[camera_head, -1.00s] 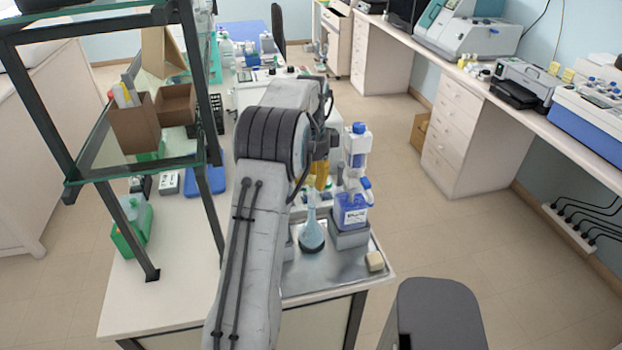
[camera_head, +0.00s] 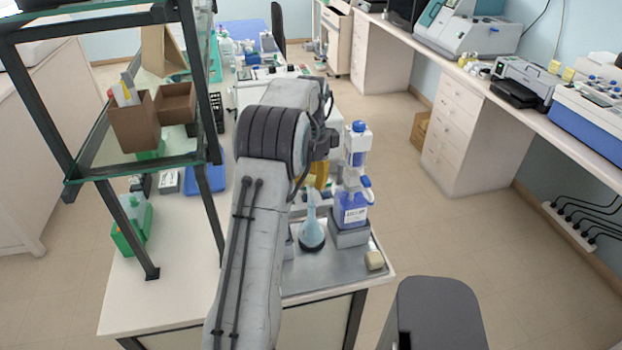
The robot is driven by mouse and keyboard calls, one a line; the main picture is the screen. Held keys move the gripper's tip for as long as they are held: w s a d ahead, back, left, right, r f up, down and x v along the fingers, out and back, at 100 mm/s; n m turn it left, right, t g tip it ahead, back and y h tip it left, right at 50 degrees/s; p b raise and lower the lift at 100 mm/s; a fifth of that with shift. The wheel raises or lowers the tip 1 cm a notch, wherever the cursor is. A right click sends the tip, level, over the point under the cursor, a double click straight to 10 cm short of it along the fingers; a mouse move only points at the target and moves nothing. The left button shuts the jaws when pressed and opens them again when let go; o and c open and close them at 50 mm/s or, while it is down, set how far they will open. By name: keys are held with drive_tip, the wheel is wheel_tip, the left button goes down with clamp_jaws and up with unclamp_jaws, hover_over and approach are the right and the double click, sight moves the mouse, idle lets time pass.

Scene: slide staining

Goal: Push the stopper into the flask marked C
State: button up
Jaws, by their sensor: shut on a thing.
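A round flask (camera_head: 311,232) with light blue contents and a narrow neck stands on the metal tray (camera_head: 330,279), just right of my forearm. I cannot read a letter C on it. The dark end part of my arm with my gripper (camera_head: 321,150) shows only in part, above and behind the flask's neck. My arm hides most of it, including the fingertips. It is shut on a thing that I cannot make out. I cannot see a stopper clearly, nor whether anything touches the flask's mouth.
A blue-capped wash bottle (camera_head: 350,208) stands in a grey block right of the flask. A small beige block (camera_head: 374,260) lies near the tray's right edge. A glass shelf rack (camera_head: 150,175) rises at the left. An amber item (camera_head: 320,174) shows behind the flask.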

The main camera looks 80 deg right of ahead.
drive_tip(key=o, duration=1.3)
drive_tip(key=shift+o, duration=0.2)
drive_tip(key=shift+r, duration=0.1)
drive_tip(key=shift+r+p, duration=0.65)
drive_tip(key=shift+r, duration=2.3)
clamp_jaws()
